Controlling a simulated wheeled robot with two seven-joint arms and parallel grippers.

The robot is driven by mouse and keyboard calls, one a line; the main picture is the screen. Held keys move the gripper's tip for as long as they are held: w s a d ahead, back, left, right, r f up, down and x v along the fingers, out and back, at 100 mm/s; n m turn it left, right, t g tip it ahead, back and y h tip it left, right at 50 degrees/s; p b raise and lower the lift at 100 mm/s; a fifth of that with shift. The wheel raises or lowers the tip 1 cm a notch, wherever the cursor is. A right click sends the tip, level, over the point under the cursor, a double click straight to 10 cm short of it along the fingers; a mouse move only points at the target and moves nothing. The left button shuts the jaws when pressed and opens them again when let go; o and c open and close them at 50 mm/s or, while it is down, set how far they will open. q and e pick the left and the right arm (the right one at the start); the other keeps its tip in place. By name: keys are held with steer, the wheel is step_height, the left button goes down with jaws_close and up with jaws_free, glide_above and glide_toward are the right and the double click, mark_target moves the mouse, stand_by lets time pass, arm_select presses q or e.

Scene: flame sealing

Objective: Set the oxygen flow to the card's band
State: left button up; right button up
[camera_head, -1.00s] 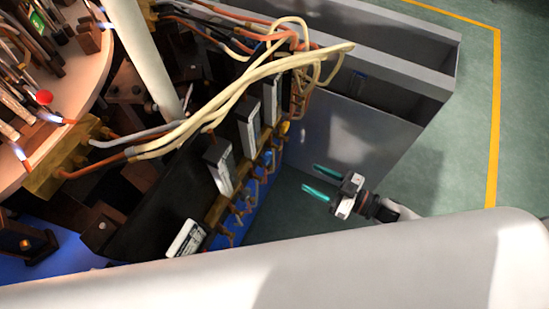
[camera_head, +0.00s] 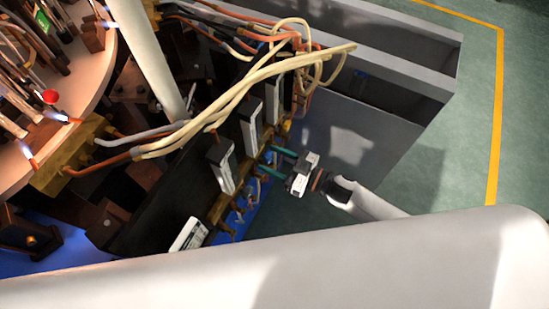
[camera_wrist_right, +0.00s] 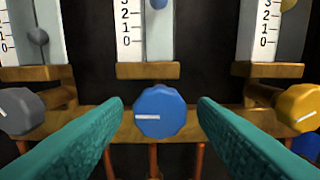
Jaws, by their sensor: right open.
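A blue knob (camera_wrist_right: 161,122) with a white mark pointing left sits between my right gripper's open fingers (camera_wrist_right: 160,103) in the wrist view. The fingers flank it with gaps, and no contact shows. Above it stands a flow tube with a printed scale (camera_wrist_right: 130,32); its blue float (camera_wrist_right: 158,3) is near the top edge of view, around the 3. In the head view my right gripper (camera_head: 267,163) reaches the valve row from the right, empty. A white plate with dark print (camera_head: 189,236) stands at the near end of the row, too small to read. No label names the oxygen tube.
A grey knob (camera_wrist_right: 20,110) and a yellow knob (camera_wrist_right: 299,108) flank the blue one closely. Their tubes hold a grey float (camera_wrist_right: 38,36) and a yellow float (camera_wrist_right: 288,4). Cream hoses (camera_head: 235,88) run above the row. Small flames burn on the turntable (camera_head: 92,85) at left.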

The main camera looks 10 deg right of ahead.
steer(key=c, duration=0.9)
steer(key=shift+c, duration=0.2)
steer(key=shift+n, duration=0.4)
steer(key=n+b, duration=0.2)
steer(key=n, duration=0.9)
steer(key=shift+b, duration=0.3)
steer(key=shift+n, duration=0.4)
steer(key=o, duration=0.9)
steer(key=shift+d, duration=0.1)
